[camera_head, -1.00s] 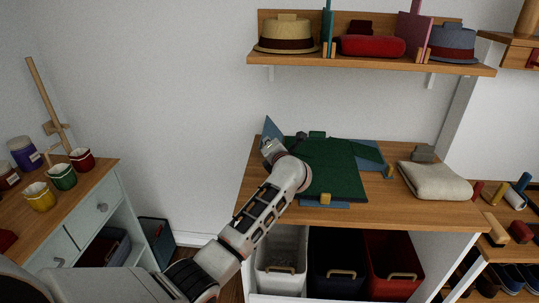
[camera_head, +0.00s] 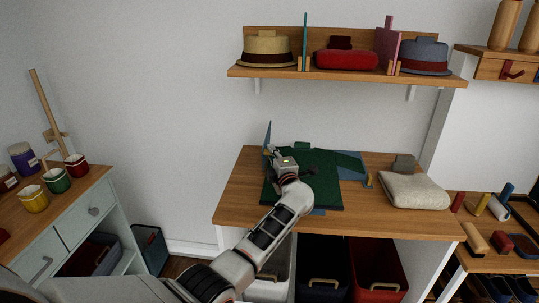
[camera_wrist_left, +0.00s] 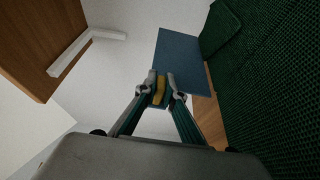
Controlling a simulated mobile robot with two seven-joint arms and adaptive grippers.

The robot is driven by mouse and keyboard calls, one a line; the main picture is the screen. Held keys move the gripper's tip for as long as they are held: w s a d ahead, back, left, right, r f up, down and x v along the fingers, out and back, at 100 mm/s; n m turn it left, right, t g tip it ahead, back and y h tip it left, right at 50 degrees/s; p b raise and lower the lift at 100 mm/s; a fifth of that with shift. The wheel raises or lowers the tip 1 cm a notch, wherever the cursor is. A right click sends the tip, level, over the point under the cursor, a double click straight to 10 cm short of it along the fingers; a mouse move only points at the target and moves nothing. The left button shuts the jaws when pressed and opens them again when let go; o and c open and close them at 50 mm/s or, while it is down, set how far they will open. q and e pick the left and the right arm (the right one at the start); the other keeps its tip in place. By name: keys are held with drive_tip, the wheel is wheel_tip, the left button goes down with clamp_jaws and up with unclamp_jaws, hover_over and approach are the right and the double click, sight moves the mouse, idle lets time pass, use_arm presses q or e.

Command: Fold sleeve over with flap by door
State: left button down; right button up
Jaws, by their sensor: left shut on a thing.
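A dark green garment (camera_head: 325,185) lies spread on a blue folding board (camera_head: 319,212) on the wooden desk. A green sleeve lies toward the board's right blue flap (camera_head: 350,170). The left blue flap (camera_head: 267,134) stands up nearly edge-on at the garment's left side. It shows as a blue panel in the left wrist view (camera_wrist_left: 182,62), beside the green cloth (camera_wrist_left: 265,75). My left gripper (camera_head: 269,152) is shut on that flap's yellow tab (camera_wrist_left: 160,91). My forearm hides part of the garment and board. The left sleeve cannot be made out. My right gripper is out of view.
A folded cream cloth (camera_head: 414,191) lies on the desk's right side. A shelf (camera_head: 350,78) with hats hangs above. Bins (camera_head: 322,270) stand under the desk. A cabinet (camera_head: 80,215) with several cups stands at left. The desk's front left corner is bare.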

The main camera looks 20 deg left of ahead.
use_arm(q)
drive_tip(key=shift+w+d+f+m+t+b, duration=0.1)
drive_tip(key=shift+d+f+m+t+b, duration=0.1)
drive_tip(key=shift+d+m, duration=0.3)
drive_tip(key=shift+w+d+f+m+t+b, duration=0.1)
drive_tip(key=shift+d+f+m+t+b, duration=0.1)
drive_tip(key=shift+d+m, duration=0.3)
drive_tip(key=shift+a, duration=0.1)
drive_tip(key=c, duration=2.1)
unclamp_jaws()
drive_tip(key=shift+c, duration=0.2)
wheel_tip(320, 180, up, 10)
